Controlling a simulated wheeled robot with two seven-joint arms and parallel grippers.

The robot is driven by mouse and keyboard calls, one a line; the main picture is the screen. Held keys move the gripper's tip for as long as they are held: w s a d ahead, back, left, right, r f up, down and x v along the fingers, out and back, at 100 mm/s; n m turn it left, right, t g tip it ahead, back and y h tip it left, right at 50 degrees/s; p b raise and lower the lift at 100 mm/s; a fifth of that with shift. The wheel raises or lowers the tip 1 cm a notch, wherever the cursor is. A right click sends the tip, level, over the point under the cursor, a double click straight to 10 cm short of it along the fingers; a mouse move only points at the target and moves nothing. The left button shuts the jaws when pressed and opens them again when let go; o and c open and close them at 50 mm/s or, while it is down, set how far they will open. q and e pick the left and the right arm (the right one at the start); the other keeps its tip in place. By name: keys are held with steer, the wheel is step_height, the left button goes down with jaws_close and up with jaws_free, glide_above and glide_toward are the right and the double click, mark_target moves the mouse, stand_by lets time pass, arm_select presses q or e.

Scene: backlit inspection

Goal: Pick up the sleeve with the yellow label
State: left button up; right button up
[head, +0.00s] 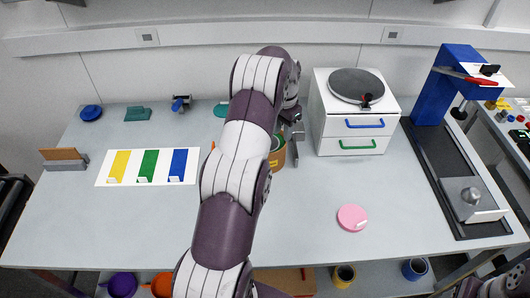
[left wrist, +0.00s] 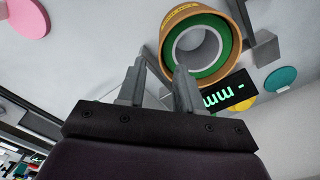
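The sleeve (head: 279,152) is an orange-brown ring standing on the table, partly hidden behind my left arm in the head view. A yellow label shows low on its side. In the left wrist view the sleeve (left wrist: 154,44) shows its open end, a green lining and a yellow label on its outer wall. My left gripper (head: 296,128) is at the sleeve, beside its rim. In the left wrist view the gripper's fingers (left wrist: 160,68) are apart, with one fingertip overlapping the rim; I cannot tell whether they touch it. My right gripper is not in view.
A white drawer unit (head: 335,118) with a round plate stands close to the right of the sleeve. A pink disc (head: 352,217) lies at front right. A colour-striped card (head: 104,170) lies at left. A blue stand (head: 440,90) is at far right. The front left table is clear.

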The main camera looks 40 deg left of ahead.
mark_target(283, 148)
arm_select(q)
step_height(283, 148, down, 7)
steer(key=p, duration=0.4)
steer(key=shift+w, duration=0.15)
steer(key=shift+a+f, duration=0.15)
steer(key=shift+f, duration=0.1)
steer(key=shift+w+d, duration=0.1)
steer(key=shift+d, duration=0.15)
jaws_close()
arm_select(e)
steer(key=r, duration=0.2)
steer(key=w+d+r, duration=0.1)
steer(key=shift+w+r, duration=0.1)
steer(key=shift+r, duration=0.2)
